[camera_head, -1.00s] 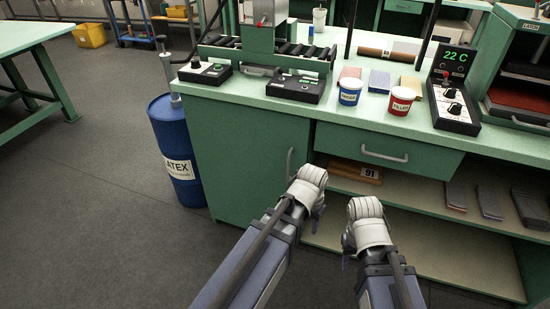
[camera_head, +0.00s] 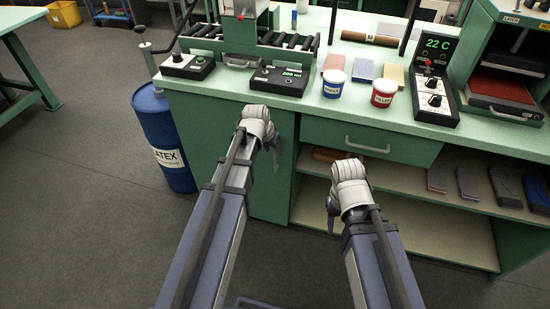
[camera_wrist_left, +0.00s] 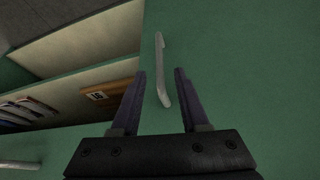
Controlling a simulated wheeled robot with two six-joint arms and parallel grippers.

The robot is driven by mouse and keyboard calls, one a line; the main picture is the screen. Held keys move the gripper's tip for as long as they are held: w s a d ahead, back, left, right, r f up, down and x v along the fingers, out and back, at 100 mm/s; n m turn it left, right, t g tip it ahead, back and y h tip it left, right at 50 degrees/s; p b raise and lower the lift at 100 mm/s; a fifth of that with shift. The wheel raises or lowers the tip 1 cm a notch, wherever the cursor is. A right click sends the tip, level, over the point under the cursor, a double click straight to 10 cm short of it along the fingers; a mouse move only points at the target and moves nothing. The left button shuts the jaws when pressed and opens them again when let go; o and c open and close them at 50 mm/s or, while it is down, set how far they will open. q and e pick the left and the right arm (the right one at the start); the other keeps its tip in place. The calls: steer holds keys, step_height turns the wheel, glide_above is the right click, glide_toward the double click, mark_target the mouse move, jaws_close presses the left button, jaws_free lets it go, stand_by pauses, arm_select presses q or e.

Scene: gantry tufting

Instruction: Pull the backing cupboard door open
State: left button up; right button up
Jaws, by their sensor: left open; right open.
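The green backing cupboard door (camera_head: 212,140) is at the left of the bench front and looks shut. Its pale bar handle (camera_wrist_left: 161,70) shows in the left wrist view, lying in the picture between the two dark fingers of my left gripper (camera_wrist_left: 160,74). The fingers are apart; I cannot tell whether they touch the handle. In the head view my left gripper (camera_head: 274,158) is in front of the door's right edge and hides the handle. My right gripper (camera_head: 333,212) is open and empty in front of the open shelves.
A drawer (camera_head: 370,140) with a bar handle is right of the door, above open shelves (camera_head: 420,225) holding dark blocks and a wooden piece. A blue latex drum (camera_head: 165,140) stands left of the bench. Cups and control boxes stand on top. The floor at left is clear.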

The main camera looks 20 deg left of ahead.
arm_select(q)
steer(key=b, duration=0.5)
glide_above(275, 171)
steer(key=f, duration=0.5)
steer(key=shift+w+f, duration=0.3)
steer(key=shift+f, duration=0.05)
steer(key=shift+c, duration=0.4)
jaws_close()
